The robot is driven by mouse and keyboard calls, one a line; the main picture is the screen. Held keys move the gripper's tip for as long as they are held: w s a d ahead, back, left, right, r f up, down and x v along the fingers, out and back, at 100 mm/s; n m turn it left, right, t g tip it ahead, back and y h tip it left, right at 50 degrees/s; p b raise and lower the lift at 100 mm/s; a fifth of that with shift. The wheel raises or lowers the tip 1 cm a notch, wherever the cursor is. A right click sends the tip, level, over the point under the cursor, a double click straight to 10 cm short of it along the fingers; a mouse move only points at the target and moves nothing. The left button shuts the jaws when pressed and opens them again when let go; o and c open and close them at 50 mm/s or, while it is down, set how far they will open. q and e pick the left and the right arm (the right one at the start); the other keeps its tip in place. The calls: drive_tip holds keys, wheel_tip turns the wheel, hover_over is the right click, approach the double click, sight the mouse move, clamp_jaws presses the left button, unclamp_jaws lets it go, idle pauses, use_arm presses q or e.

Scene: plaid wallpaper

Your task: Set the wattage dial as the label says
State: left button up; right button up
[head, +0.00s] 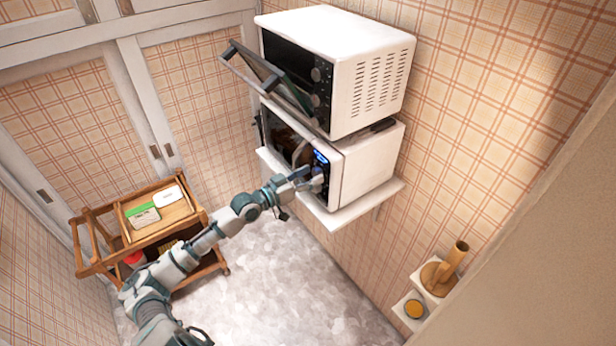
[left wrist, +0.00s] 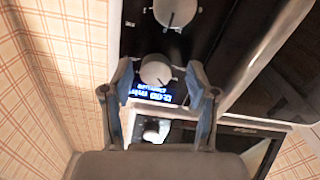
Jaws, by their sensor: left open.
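The white microwave (head: 370,170) sits on a wall shelf, with a lit blue display (head: 321,158) on its dark control panel. My left gripper (head: 308,177) is at this panel. In the left wrist view the gripper (left wrist: 162,74) is open, its blue fingers on either side of a round pale dial (left wrist: 156,69). I cannot tell whether they touch it. A second dial (left wrist: 175,12) with a dark pointer line is beyond it. The display (left wrist: 152,94) appears upside down and partly legible, seeming to read "2:00 Min". A green and white card (head: 142,215) lies on the cart. My right gripper is out of view.
A white oven (head: 365,75) stands on the microwave, its door (head: 265,80) hanging open above my left gripper. A wooden cart (head: 195,213) is at the left. Small wall shelves (head: 405,312) hold a wooden stand (head: 445,272) and an orange-topped jar (head: 414,309). The floor between is clear.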

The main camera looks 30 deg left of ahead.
use_arm(q)
drive_tip(key=v, duration=1.2)
idle(0.4)
drive_tip(key=shift+a+f, duration=0.1)
drive_tip(key=shift+f, duration=0.05)
idle(0.3)
